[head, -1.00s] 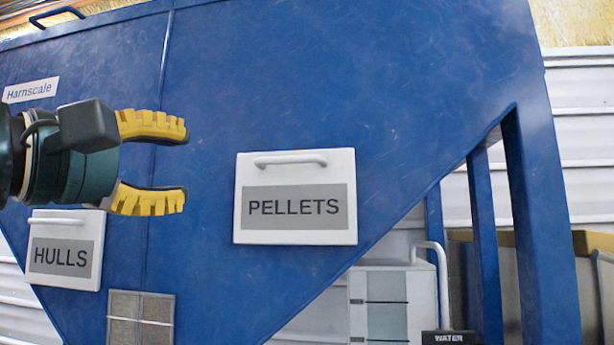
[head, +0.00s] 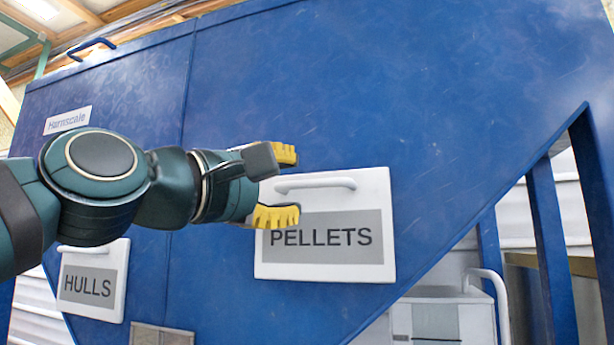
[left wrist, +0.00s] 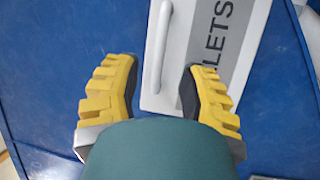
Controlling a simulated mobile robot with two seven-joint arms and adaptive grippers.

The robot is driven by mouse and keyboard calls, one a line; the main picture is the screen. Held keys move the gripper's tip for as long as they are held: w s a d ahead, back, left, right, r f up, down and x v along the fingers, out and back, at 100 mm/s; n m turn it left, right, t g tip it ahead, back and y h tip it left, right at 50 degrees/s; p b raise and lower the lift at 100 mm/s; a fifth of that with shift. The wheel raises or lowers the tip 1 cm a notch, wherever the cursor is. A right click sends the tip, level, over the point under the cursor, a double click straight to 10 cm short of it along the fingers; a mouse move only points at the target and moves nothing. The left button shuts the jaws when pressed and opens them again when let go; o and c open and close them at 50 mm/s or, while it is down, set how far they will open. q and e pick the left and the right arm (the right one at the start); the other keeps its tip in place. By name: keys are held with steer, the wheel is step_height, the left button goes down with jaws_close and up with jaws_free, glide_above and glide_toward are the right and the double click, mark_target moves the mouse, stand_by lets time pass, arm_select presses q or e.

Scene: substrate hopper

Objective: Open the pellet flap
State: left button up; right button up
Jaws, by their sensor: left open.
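The pellet flap (head: 345,255) is a white panel with a grey PELLETS label, lying shut against the blue hopper (head: 330,90). Its white bar handle (head: 316,184) runs along its top edge. My left gripper (head: 287,185) is open at the flap's upper left, in front of it. In the left wrist view the open yellow fingers (left wrist: 158,88) point at the flap, with the handle (left wrist: 157,50) between their lines, nearer the left finger. The handle looks just beyond the fingertips; I see no contact. My right gripper is in neither view.
Blue support legs (head: 550,240) stand at right. A white container (head: 440,318) is below the flap. The hopper face above the flap is clear.

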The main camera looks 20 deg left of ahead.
mark_target(303, 185)
arm_select(q)
steer(key=shift+p+x, duration=0.55)
steer(key=shift+x, duration=1.7)
jaws_close()
